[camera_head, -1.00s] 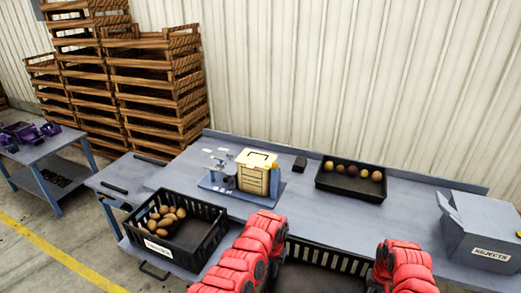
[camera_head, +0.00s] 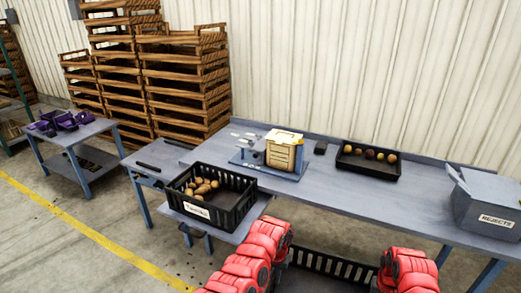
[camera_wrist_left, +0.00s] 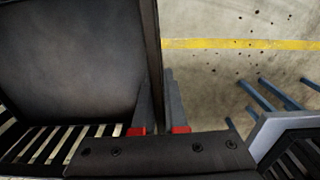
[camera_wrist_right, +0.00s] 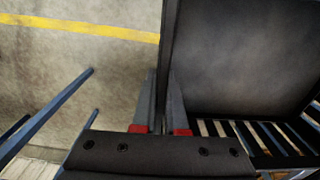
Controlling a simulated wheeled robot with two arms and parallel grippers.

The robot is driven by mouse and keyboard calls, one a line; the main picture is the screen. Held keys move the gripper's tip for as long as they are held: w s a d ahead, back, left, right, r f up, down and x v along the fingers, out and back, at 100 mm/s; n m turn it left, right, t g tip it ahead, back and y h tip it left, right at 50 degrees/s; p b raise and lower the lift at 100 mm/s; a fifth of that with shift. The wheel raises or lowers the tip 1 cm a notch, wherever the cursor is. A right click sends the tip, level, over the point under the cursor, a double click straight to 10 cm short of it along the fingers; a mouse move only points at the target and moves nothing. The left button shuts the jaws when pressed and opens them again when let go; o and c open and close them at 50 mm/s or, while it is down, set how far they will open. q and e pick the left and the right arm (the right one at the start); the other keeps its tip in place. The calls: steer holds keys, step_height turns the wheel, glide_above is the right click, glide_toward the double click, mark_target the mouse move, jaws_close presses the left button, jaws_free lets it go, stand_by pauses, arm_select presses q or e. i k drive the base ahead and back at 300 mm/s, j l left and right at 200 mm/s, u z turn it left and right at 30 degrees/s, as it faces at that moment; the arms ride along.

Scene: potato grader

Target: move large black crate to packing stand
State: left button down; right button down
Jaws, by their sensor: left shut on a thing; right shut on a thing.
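The large black crate (camera_head: 338,266) is at the bottom of the head view, between my two red arms. Its near part is cut off by the frame. It looks empty in the left wrist view (camera_wrist_left: 70,60) and the right wrist view (camera_wrist_right: 250,55). My left gripper (camera_wrist_left: 157,103) is shut on one side wall, one finger on each side of it. My right gripper (camera_wrist_right: 163,103) is shut on the opposite wall in the same way. In the head view the fingertips are hidden. No stand is marked as the packing stand.
A long grey workbench (camera_head: 350,205) is ahead, with a black tray (camera_head: 352,174) of round produce and a rejects box (camera_head: 490,205). A labelled black crate (camera_head: 238,212) of potatoes stands at its left. A small table (camera_head: 100,128) is farther left. Open floor lies lower left.

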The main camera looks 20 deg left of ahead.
mark_target(166, 156)
steer(key=u, duration=1.3)
steer(key=i+u, duration=0.2)
steer(key=u, duration=0.15)
steer(key=i+u, duration=0.45)
steer(key=u, duration=0.2)
steer(key=i+l, duration=0.2)
steer(key=i, duration=0.35)
steer(key=i+l, duration=0.2)
steer(key=i, duration=0.3)
steer(key=i+l, duration=0.2)
steer(key=i, duration=1.75)
steer(key=i+z, duration=0.3)
steer(key=i, duration=0.2)
steer(key=i+j+z, duration=0.3)
steer(key=i, duration=0.15)
steer(key=z, duration=1.85)
